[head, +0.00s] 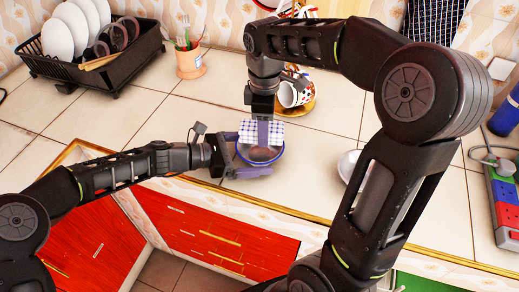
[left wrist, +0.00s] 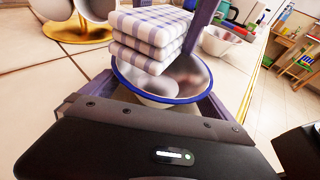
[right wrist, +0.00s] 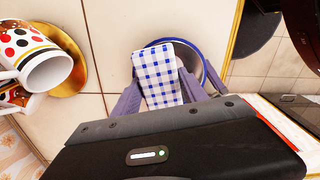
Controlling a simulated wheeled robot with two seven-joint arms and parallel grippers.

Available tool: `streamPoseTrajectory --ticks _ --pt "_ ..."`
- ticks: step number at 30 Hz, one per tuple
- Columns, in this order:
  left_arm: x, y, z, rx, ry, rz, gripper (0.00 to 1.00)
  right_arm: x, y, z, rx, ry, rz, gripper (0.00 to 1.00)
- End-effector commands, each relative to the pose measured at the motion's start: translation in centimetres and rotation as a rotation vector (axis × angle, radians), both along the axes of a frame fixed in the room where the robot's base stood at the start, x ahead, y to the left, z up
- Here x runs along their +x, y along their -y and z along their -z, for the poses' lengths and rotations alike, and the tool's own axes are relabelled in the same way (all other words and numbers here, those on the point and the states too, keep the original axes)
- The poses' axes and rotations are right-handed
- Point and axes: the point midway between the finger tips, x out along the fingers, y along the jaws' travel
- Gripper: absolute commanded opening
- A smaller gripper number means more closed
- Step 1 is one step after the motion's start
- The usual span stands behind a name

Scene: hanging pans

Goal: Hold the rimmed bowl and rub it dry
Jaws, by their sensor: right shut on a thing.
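The rimmed bowl (head: 262,155), white with a blue rim and a shiny inside, sits upright near the counter's front edge. In the left wrist view the bowl (left wrist: 160,90) lies between the fingers of my left gripper (head: 243,155), one on each side; whether they press on it I cannot tell. My right gripper (head: 263,132) points down from above and is shut on a folded blue-and-white checked cloth (right wrist: 160,75). The cloth is over the bowl's far part and hides some of the rim and inside; whether it touches the bowl is unclear.
A patterned cup (head: 294,94) lies tilted on a golden saucer behind the bowl. A dish rack (head: 90,50) with plates and a utensil pot (head: 190,62) stand at back left. A white dish (head: 350,165) and a power strip (head: 504,200) are to the right.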

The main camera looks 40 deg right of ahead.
Motion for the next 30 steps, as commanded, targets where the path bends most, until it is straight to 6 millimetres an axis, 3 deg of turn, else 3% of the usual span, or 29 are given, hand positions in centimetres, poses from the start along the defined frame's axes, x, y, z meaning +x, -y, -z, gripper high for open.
streamPoseTrajectory --ticks 8,14,30 --pt "0.0 -0.1 0.0 0.0 0.0 -0.001 1.0 0.0 0.0 0.0 0.0 0.0 0.0 0.18" --pt "0.6 -1.4 -0.5 0.0 0.002 -0.003 1.0 0.0 0.0 0.0 0.0 0.0 0.0 0.18" --pt "3.3 -10.2 -3.3 0.001 0.001 -0.002 1.0 0.0 0.0 0.0 0.0 0.0 0.0 0.18"
